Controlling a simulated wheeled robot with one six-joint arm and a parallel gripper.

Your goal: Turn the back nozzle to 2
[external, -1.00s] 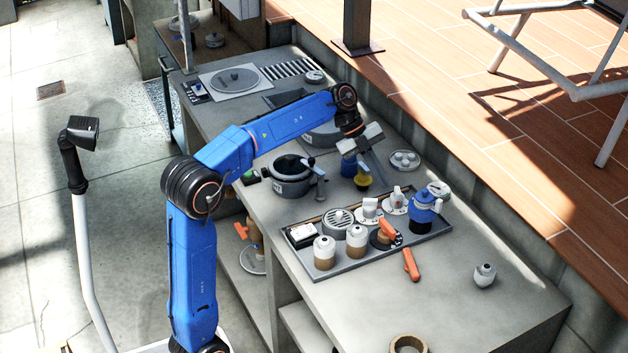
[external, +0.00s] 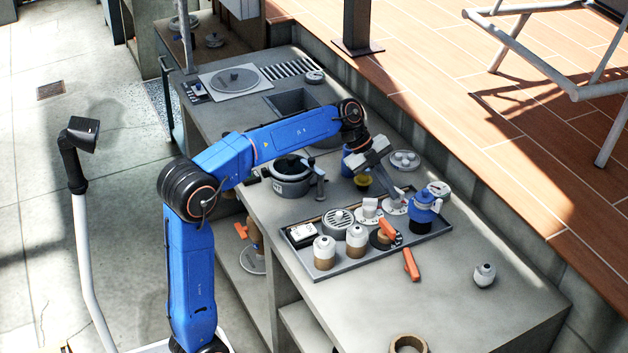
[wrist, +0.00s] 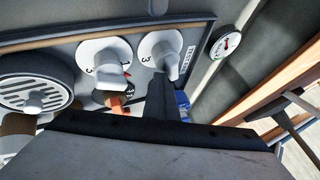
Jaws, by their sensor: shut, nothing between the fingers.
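Two white dial nozzles with grey-white handles stand in the dark tray. The farther one, which I take for the back nozzle (external: 390,207), is beside the gauge and also shows in the wrist view (wrist: 160,44); a "3" is on its disc. The nearer nozzle (external: 369,209) is left of it, also in the wrist view (wrist: 103,55). My gripper (external: 405,192) is shut and empty, pointing down at the back nozzle. In the wrist view its dark fingers (wrist: 160,85) are close beside the nozzle's handle and cover part of its surroundings. I cannot tell whether they touch it.
A round grate (external: 337,220), white-topped jars (external: 324,252) and an orange-handled valve (external: 388,230) crowd the tray (external: 350,268). A pot (external: 291,184) stands left. The counter's front right is mostly clear.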

